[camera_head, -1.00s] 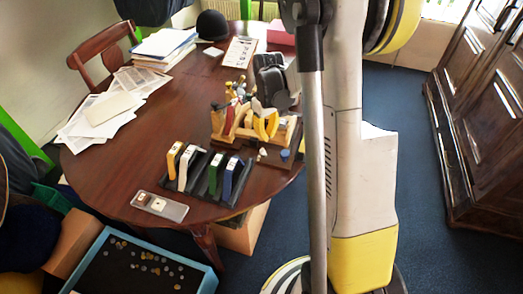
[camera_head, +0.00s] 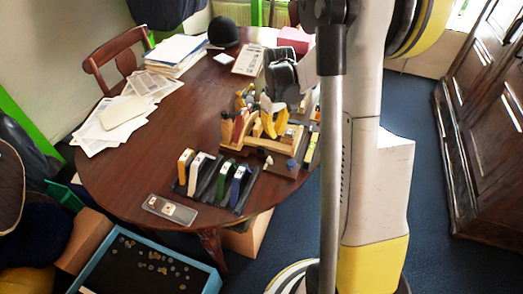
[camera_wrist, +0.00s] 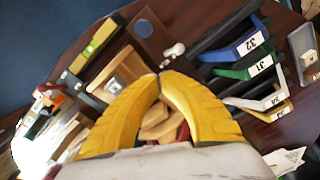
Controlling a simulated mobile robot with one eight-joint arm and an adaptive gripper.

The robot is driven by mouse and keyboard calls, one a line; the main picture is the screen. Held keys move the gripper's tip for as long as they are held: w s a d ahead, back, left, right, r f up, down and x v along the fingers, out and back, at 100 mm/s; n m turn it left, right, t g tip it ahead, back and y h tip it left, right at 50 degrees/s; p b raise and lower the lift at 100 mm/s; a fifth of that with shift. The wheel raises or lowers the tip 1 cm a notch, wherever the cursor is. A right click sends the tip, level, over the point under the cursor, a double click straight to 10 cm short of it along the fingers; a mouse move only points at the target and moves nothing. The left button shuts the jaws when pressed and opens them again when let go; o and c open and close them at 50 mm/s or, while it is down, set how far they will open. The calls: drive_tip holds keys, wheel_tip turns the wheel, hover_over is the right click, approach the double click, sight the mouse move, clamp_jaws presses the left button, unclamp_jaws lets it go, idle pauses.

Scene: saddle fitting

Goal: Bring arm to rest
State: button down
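My gripper (camera_wrist: 161,80) has two curved yellow fingers. In the wrist view their tips meet, with nothing seen held between them. In the head view my gripper (camera_head: 271,122) points down over the wooden fixture (camera_head: 262,143) on the table, below its dark wrist housing. Wooden and yellow parts of the fixture show behind the fingers in the wrist view. I cannot tell how large the gap is between the fingertips and these parts. My upright arm link and column cover the right middle of the head view.
A dark rack (camera_head: 236,196) with numbered blocks and a small clear tray (camera_head: 169,209) stand near the table's (camera_head: 125,175) front edge. Papers (camera_head: 123,115), a black hat (camera_head: 223,31) and a clipboard (camera_head: 248,60) lie farther back. A wooden cabinet (camera_head: 488,130) stands right; a blue-rimmed box (camera_head: 150,268) is front left.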

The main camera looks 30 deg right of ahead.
drive_tip(key=s+a+r+t, duration=0.3)
drive_tip(key=s+a+r, duration=0.2)
drive_tip(key=a+r, duration=0.5)
drive_tip(key=s+a+r+m+t, duration=0.1)
drive_tip(key=s+a+r+t, duration=0.3)
drive_tip(key=s+a, duration=0.5)
drive_tip(key=shift+s+a+r+m, duration=0.15)
drive_tip(key=shift+s+r+m, duration=0.15)
drive_tip(key=shift+s+r, duration=0.35)
drive_tip(key=shift+f, duration=0.1)
